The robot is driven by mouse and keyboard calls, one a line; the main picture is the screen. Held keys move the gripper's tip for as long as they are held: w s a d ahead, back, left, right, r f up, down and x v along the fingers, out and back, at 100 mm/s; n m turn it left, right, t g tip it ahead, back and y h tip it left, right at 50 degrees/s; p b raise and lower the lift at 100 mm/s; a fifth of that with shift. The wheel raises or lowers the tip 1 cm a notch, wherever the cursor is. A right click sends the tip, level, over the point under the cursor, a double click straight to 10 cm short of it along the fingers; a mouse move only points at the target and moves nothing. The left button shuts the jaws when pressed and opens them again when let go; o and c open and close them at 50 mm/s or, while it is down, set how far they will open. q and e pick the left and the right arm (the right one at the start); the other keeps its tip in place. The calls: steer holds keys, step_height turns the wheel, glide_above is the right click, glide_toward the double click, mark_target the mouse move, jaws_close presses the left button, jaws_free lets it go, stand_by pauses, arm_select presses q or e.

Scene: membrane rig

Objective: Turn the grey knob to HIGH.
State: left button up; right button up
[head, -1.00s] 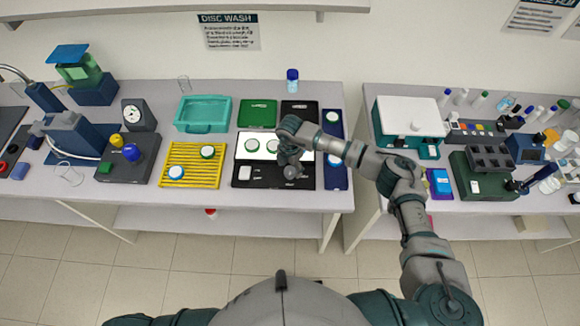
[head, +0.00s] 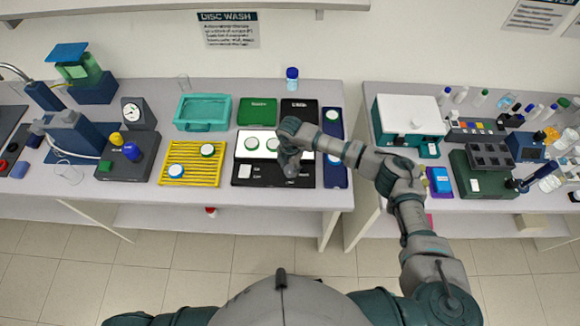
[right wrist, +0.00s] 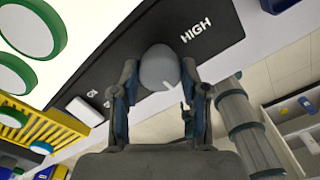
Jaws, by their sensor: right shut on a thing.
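The grey knob (right wrist: 158,68) is on the black front strip (right wrist: 100,70) of the light panel. In the right wrist view it sits between the two fingers of my right gripper (right wrist: 158,90), which is shut on it. A small white mark shows on the knob's lower edge, on the side away from the white word HIGH (right wrist: 196,30), which is printed to the upper right of the knob. In the head view my right gripper (head: 290,168) is over the right part of the strip and hides the knob. My left gripper is out of view.
The lit panel (head: 241,143) carries green-rimmed discs (head: 251,143). A white block (head: 244,171) is on the strip's left. A yellow rack (head: 190,181) with discs stands to the left, and a dark blue tray (head: 334,178) to the right. The bench front edge is clear.

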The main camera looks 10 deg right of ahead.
steer(key=n+b, duration=0.2)
steer(key=n, duration=0.1)
steer(key=shift+a+f+b, duration=0.1)
steer(key=shift+b, duration=0.3)
steer(key=n+b, duration=0.3)
steer(key=n, duration=0.1)
steer(key=shift+w, duration=0.1)
steer(key=n+b, duration=0.3)
steer(key=n, duration=0.1)
arm_select(q)
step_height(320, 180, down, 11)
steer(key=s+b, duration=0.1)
steer(key=b, duration=0.1)
arm_select(e)
steer(key=n, duration=0.3)
steer(key=n+b, duration=0.1)
steer(key=n, duration=0.1)
steer(key=shift+n+b, duration=0.3)
steer(key=shift+b, duration=0.05)
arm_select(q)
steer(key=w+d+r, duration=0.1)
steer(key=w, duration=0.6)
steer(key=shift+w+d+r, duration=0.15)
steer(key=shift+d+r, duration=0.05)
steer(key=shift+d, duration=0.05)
arm_select(e)
steer(key=shift+r+n, duration=0.2)
steer(key=shift+n, duration=0.4)
steer(key=o, duration=1.1)
